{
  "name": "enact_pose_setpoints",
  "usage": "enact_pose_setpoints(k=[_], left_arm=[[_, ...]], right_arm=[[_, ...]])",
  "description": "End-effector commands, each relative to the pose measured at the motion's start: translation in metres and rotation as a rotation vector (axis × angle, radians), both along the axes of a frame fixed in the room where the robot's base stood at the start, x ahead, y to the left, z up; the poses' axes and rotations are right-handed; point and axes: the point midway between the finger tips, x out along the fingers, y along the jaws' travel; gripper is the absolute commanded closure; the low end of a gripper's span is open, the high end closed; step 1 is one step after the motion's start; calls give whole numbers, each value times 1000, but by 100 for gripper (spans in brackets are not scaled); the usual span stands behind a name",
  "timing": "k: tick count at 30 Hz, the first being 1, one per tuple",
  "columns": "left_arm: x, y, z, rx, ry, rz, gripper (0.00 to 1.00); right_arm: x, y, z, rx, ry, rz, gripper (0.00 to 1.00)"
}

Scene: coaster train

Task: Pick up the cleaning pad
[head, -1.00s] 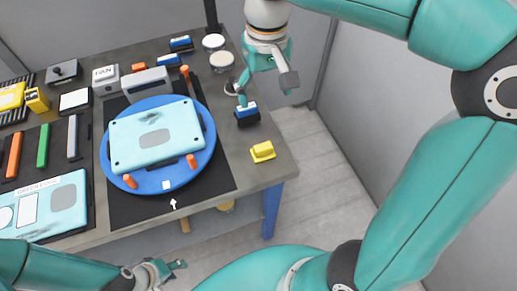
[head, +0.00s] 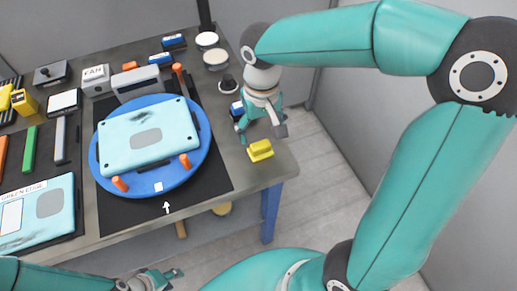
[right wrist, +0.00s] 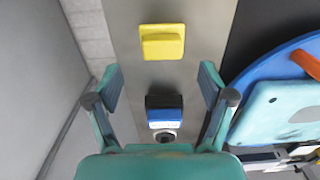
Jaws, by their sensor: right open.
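A yellow block with a raised grip, which looks like the cleaning pad (head: 260,151), lies near the table's right edge. In the right wrist view the pad (right wrist: 162,42) lies ahead of my fingertips, midway between their lines. My right gripper (head: 261,133) is open and empty, above the table just behind the pad; it also shows in the right wrist view (right wrist: 160,78). A blue, white and black block (right wrist: 165,108) lies below, between its fingers; in the head view the gripper partly hides it. My left gripper (head: 163,280) is low at the bottom edge, away from the pad.
A blue turntable (head: 204,150) carrying a light-blue case (head: 175,132) and orange pegs stands left of the pad. White round pots (head: 216,57) stand behind the gripper. Bare tabletop surrounds the pad; the floor lies beyond the right edge.

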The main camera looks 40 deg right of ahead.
Motion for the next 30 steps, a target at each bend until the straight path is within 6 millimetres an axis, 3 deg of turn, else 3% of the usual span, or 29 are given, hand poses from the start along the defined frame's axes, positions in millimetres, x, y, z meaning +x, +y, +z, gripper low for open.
enact_pose_setpoints(k=[5,13,22,23,30], left_arm=[[0,0,1,0,0,0,60],[0,0,4,0,0,0,60],[0,0,4,0,0,0,60],[0,0,4,0,0,0,60],[0,0,4,0,0,0,60]], right_arm=[[-1,1,-11,-1,2,0,19],[-4,4,-48,-1,2,-1,19],[-3,4,-54,1,-2,-1,19],[-3,4,-54,1,-1,-1,20],[-3,4,-54,1,-1,-1,60]])
